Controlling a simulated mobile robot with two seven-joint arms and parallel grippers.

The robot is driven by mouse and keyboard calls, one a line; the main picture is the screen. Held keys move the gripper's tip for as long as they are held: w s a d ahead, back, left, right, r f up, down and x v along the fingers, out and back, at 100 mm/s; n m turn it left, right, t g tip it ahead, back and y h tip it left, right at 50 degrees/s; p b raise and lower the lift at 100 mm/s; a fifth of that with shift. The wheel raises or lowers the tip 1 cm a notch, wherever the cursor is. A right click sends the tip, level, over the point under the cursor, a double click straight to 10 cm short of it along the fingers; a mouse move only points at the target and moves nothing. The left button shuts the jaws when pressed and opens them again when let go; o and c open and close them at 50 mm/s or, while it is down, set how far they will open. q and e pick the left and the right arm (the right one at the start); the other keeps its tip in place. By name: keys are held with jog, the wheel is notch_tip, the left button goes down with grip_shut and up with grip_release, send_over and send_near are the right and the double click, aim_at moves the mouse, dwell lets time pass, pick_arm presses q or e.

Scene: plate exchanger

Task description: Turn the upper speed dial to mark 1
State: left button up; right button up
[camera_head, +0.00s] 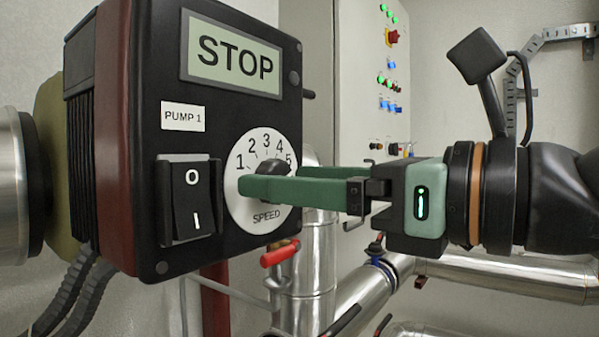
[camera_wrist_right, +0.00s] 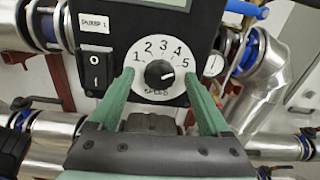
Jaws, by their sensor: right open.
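The speed dial is a white round plate (camera_head: 250,208) marked 1 to 5 with a black knob (camera_head: 272,168), on the dark PUMP 1 box. In the right wrist view the knob (camera_wrist_right: 159,75) sits mid-picture, its white pointer line aimed right, near the 5. My right gripper (camera_head: 268,180) reaches in from the right in the head view. It is open; in the wrist view its green fingertips (camera_wrist_right: 157,75) stand left and right of the knob with gaps. The near finger hides the knob's lower part in the head view. My left gripper is out of view.
The box carries a STOP display (camera_head: 232,55) above and a black rocker switch (camera_head: 191,200) left of the dial. Below are a red-handled valve (camera_head: 280,253) and silver pipes (camera_head: 315,270). A grey cabinet (camera_head: 345,80) with lit buttons stands behind.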

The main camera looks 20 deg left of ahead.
grip_shut()
dwell(0.7)
